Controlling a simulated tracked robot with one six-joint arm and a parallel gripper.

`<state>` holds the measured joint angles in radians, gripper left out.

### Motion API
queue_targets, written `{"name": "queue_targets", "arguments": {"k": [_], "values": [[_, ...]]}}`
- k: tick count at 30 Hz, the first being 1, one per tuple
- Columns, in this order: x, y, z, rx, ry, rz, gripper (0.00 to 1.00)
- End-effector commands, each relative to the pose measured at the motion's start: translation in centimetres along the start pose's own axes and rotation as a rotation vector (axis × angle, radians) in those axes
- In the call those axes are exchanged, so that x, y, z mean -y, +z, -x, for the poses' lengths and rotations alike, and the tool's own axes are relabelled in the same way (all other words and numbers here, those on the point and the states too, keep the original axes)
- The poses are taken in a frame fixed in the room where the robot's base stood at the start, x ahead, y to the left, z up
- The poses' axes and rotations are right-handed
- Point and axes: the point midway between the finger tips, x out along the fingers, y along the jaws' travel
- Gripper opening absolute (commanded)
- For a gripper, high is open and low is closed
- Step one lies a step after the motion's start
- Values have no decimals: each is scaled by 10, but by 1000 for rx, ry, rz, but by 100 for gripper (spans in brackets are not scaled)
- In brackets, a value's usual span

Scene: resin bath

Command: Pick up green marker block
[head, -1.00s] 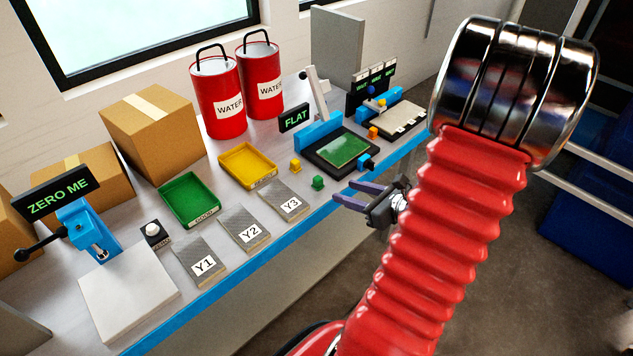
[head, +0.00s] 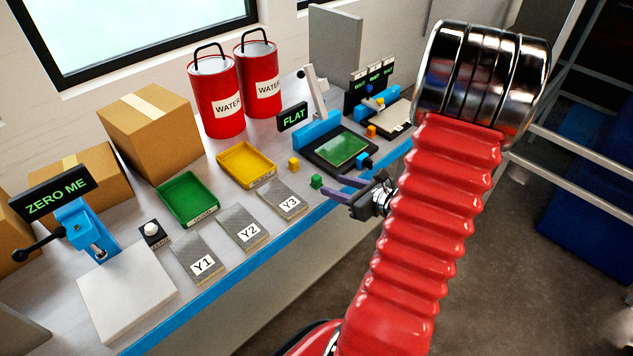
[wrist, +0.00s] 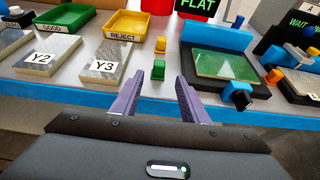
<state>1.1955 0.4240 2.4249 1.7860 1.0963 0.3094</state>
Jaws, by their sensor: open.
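The green marker block (head: 316,181) is a small green piece standing on the bench near its front edge, right of the Y3 plate. In the wrist view the green marker block (wrist: 158,69) stands beyond my fingertips, roughly in line with the gap between them. My gripper (head: 333,189) has two purple fingers and is at the bench's front edge, just right of the block. In the wrist view my gripper (wrist: 158,84) is open and empty, its fingers spread apart.
A yellow block (head: 293,164) stands behind the green one. The Y3 plate (head: 287,201) lies to the left. A device with a green panel (head: 343,149) and a blue knob (head: 364,160) stands to the right. Green (head: 166,205) and yellow (head: 222,162) trays lie further left.

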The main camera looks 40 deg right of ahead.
Motion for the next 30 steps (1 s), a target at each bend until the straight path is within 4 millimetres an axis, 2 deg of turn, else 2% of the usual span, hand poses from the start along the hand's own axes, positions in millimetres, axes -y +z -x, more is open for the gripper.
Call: {"name": "queue_targets", "arguments": {"k": [6,22,30], "values": [[-1,0,-25,0,3,0,41],[-1,0,-35,0,1,0,41],[-3,1,-64,-1,3,1,41]]}}
